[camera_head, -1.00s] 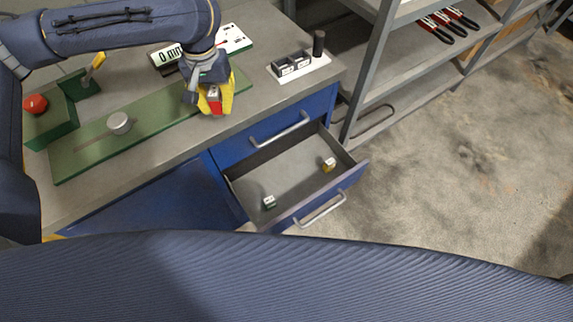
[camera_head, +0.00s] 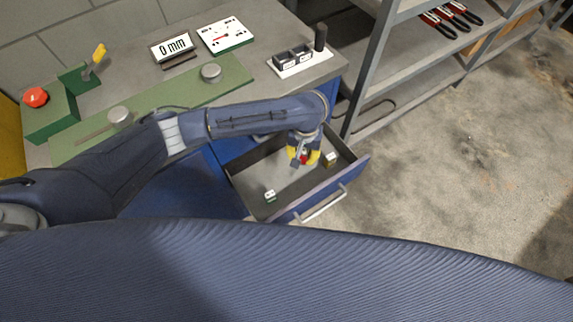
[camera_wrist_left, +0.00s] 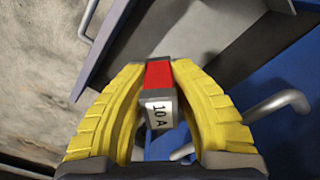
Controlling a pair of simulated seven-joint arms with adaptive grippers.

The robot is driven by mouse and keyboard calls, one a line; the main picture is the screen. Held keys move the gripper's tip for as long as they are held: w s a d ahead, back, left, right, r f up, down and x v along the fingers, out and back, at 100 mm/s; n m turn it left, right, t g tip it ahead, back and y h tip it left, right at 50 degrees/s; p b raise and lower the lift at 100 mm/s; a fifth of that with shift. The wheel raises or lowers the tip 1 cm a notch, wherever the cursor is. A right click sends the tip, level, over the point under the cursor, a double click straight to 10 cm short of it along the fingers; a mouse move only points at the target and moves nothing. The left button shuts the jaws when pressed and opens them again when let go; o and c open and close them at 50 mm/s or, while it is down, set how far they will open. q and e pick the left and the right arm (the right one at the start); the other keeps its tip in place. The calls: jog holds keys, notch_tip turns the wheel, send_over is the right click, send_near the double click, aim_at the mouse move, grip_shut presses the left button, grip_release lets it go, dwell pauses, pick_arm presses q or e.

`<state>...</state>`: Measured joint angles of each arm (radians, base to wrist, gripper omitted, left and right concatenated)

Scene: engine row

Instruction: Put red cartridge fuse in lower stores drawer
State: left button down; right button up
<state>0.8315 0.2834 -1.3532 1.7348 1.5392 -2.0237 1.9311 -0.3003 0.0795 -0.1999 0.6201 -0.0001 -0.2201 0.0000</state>
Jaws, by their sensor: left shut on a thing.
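My left gripper (camera_head: 304,157) has yellow fingers and hangs over the open lower drawer (camera_head: 240,188). It is shut on the red cartridge fuse (camera_wrist_left: 158,78), which shows a red body and a grey end with a "10 A" label in the left wrist view. In the head view only a small red part of the fuse (camera_head: 304,158) shows between the fingers. How high it is above the drawer floor is hard to tell. My right gripper is not in view.
A small green-and-white piece (camera_head: 270,195) lies near the drawer's front left. A yellow-and-white piece (camera_head: 330,159) lies at its right, close to my gripper. A grey shelf (camera_head: 373,75) stands at right.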

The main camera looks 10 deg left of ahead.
aim_at(300, 184)
pick_arm(q)
jog(key=shift+w+d+f, duration=0.15)
jog(key=shift+w+f, duration=0.1)
jog(key=shift+f, duration=0.3)
notch_tip(300, 184, down, 20)
jog(key=shift+w, duration=0.1)
dwell(0.3)
jog(key=shift+f, duration=0.15)
jog(key=c, duration=1.3)
grip_release()
jog(key=shift+o, duration=0.2)
notch_tip(300, 184, up, 12)
